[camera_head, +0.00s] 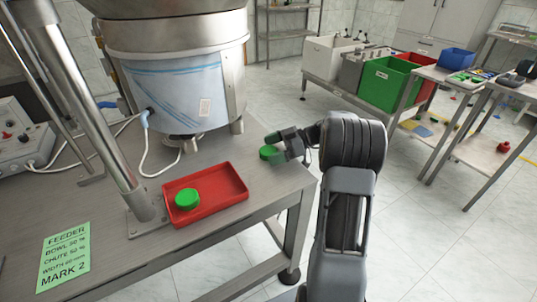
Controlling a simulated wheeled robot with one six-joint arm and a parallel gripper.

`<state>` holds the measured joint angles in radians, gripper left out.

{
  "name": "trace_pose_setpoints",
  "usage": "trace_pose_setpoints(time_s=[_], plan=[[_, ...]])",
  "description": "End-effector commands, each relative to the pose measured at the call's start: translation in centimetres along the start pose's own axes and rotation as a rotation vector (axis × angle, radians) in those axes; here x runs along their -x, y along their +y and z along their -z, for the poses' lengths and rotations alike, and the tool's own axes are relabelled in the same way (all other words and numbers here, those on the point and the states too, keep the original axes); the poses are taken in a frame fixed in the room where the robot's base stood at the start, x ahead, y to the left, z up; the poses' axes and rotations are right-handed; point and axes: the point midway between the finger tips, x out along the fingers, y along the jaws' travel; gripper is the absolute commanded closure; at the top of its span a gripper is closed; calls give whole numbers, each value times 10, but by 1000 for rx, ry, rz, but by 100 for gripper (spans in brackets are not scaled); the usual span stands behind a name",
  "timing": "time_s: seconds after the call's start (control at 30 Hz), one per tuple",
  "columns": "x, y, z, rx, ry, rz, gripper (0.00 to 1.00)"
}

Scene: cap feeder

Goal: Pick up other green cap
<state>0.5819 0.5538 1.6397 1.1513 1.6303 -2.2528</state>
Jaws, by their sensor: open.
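One green cap (187,199) lies inside the red tray (235,173), in its left part. Another green cap (269,153) is on or just above the grey table, right of the tray, right at the fingertips of my gripper. My gripper (273,146) is open and reaches in from the right, low over the table. A green patch also shows by its upper finger; I cannot tell if it is part of the finger. Whether the fingers touch the cap is unclear in this view.
A steel bowl feeder (180,90) stands behind the tray, with a white hose beside it. A metal post (95,110) rises left of the tray. A green feeder card (64,257) lies at front left. The table's right edge is close to my gripper.

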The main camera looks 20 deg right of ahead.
Motion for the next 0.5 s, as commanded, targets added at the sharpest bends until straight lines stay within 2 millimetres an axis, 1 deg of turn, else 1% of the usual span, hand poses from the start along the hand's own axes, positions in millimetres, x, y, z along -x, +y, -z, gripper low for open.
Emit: trace_pose_setpoints(time_s=[0.17, 0.5], plan=[[0, 0, 0, 0, 0, -1, 7], [0, 0, 0, 0, 0, 0, 39]])
